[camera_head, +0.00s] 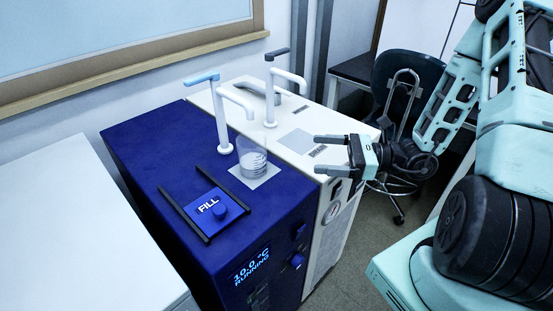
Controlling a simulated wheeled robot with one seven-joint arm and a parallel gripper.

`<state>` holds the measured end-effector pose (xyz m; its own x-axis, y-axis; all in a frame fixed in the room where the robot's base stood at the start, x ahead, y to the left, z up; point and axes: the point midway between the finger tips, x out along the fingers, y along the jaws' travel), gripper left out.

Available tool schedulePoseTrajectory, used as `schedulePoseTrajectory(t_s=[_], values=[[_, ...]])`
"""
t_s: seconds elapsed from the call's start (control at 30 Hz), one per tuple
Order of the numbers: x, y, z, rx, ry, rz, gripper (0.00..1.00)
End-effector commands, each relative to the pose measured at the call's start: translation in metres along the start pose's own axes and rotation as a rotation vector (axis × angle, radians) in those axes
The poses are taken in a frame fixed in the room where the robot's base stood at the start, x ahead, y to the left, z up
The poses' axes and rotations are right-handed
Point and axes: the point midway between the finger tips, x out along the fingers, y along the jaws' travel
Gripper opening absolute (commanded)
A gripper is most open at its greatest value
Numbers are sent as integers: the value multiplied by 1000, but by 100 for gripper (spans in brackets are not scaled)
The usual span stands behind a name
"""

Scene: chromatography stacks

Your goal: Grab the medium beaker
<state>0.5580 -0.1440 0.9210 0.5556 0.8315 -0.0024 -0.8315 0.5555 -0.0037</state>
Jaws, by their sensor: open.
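A clear beaker (252,161) with white markings stands upright on a pale square pad (262,177) on top of the blue machine (160,147). It is the only beaker that I can make out. My gripper (323,146) is open, with its two dark fingers pointing left towards the beaker. The fingertips are to the right of the beaker, apart from it, and appear over the white machine's top. Nothing is between the fingers.
A white tap with a blue handle (217,110) rises just behind the beaker. A second white tap (273,90) stands on the white machine (340,195). A FILL panel with a knob (212,205) lies in front left. A black chair (408,75) stands behind.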

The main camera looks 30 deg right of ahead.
Motion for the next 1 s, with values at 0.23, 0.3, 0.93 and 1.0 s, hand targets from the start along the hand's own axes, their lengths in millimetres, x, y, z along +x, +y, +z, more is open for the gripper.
schedulePoseTrajectory(t_s=[0.23, 0.3, 0.93, 1.0], values=[[34, -2, 0, 7, -6, -10, 89], [50, -2, 1, 6, -5, -9, 89], [134, -2, 1, 5, -4, -9, 89], [145, -1, 1, 5, -4, -8, 89]])
